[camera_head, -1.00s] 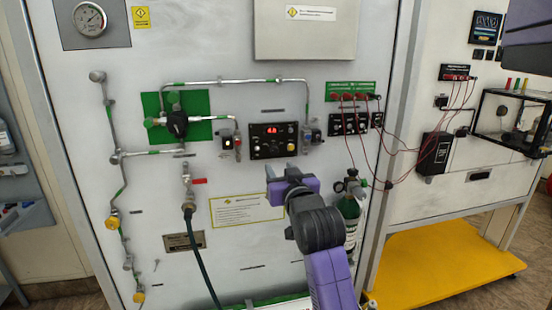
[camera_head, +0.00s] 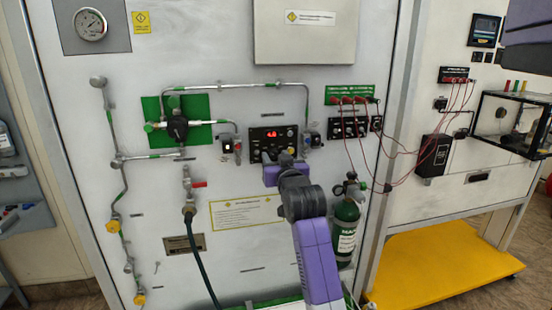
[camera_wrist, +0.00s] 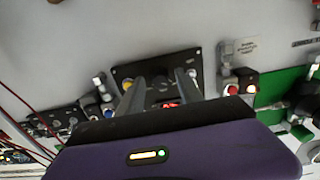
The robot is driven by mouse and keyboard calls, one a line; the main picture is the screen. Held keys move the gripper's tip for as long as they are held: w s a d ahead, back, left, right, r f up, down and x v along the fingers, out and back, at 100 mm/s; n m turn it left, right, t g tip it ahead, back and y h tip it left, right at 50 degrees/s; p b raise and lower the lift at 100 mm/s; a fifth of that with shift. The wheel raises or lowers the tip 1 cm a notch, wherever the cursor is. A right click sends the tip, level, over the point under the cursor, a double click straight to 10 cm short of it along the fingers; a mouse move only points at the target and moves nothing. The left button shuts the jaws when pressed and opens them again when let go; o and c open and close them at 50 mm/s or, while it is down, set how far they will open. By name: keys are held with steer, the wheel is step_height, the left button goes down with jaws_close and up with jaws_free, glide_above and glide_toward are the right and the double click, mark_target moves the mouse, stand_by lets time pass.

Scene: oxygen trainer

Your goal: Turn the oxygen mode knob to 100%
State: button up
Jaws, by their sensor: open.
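A black control panel (camera_head: 258,134) with a lit red display (camera_head: 273,136) is mounted on the white wall panel. My gripper (camera_head: 277,158) is in front of its lower part and hides the controls there. In the wrist view the same panel (camera_wrist: 154,70) shows tilted and partly covered. My gripper (camera_wrist: 160,77) is open there, with one finger on each side of the panel's middle. A dark round control shows dimly between the fingers. I cannot tell which control is the oxygen mode knob, or whether the fingers touch anything.
Valve units with small lights (camera_head: 229,143) (camera_head: 311,136) flank the panel. A metal pipe (camera_head: 250,83) runs above it. A green cylinder (camera_head: 345,220) stands to the lower right of my gripper, and red wires (camera_head: 352,150) hang at the right.

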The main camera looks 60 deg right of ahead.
jaws_close()
steer(key=m, duration=0.4)
steer(key=shift+a+m+b, duration=0.1)
steer(key=shift+m+b, duration=0.2)
steer(key=m+b, duration=0.1)
steer(key=m, duration=0.4)
steer(key=shift+m, duration=0.7)
jaws_free()
